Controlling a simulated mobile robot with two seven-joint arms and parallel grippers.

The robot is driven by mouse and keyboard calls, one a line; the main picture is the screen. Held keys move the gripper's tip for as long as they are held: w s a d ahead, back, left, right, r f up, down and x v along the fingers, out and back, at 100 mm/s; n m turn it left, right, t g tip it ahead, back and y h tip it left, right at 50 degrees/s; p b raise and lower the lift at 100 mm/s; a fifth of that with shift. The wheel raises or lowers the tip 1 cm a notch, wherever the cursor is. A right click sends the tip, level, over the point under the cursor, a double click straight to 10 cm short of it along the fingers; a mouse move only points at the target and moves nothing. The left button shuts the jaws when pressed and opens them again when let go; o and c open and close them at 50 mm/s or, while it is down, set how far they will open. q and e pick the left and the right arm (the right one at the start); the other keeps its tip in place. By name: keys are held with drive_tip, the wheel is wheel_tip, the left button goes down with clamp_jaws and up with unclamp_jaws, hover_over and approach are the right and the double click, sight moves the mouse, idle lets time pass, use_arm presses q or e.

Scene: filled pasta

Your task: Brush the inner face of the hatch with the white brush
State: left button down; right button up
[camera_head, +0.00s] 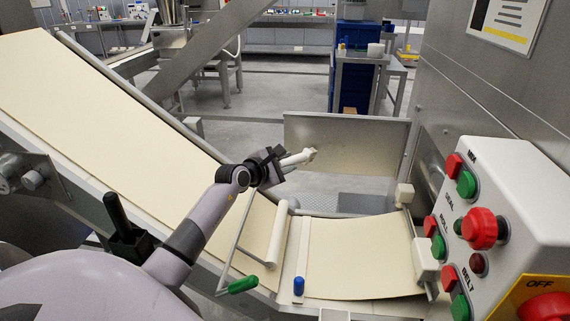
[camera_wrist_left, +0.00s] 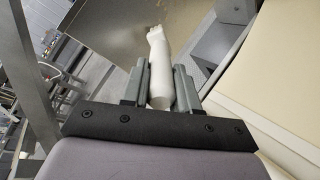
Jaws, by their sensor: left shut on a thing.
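The hatch (camera_head: 355,145) is an upright metal plate behind the dough belt, in the middle of the head view. It also fills the upper middle of the left wrist view (camera_wrist_left: 112,30). My left gripper (camera_head: 279,163) is shut on the white brush (camera_head: 299,158). The brush sticks out between the fingers (camera_wrist_left: 160,90), with its head (camera_wrist_left: 156,34) pointing away from the wrist. In the head view the brush tip overlaps the left part of the hatch's face. I cannot tell whether it touches. My right gripper is not in view.
Below the hatch lies the pale dough sheet (camera_head: 362,258), with a roller (camera_head: 278,235) and a green-handled crank (camera_head: 242,285) to its left. A control box with red and green buttons (camera_head: 520,200) stands at right. A sloping belt (camera_head: 90,110) runs at left.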

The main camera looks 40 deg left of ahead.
use_arm(q)
drive_tip(key=shift+w+a+b, duration=0.2)
drive_tip(key=shift+w+b, duration=0.2)
drive_tip(key=shift+d, duration=0.1)
